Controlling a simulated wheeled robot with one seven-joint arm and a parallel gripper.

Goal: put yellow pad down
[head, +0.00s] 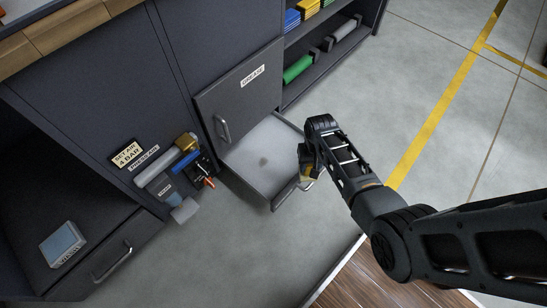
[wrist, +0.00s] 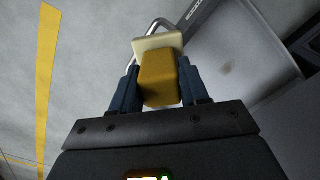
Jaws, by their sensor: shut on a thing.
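The yellow pad (wrist: 158,78), a mustard block with a cream layer (wrist: 158,43) at its far end, is between the two dark blue fingers of my gripper (wrist: 155,90) in the wrist view. My gripper is shut on it. In the head view my gripper (head: 308,163) hangs at the front right edge of an open grey drawer (head: 243,183). Only a small bit of the pad (head: 305,174) shows there; my gripper hides the rest. In the wrist view the drawer's handle (wrist: 152,27) shows just past the pad. I cannot tell whether they touch.
The drawer is bare inside except for a dark smudge (head: 263,161). A panel labelled GREASE (head: 240,88) stands above it. Air fittings (head: 172,170) are left of it. A light-blue block (head: 62,243) sits further left. Shelves (head: 325,55) hold coloured items. Floor is open at right.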

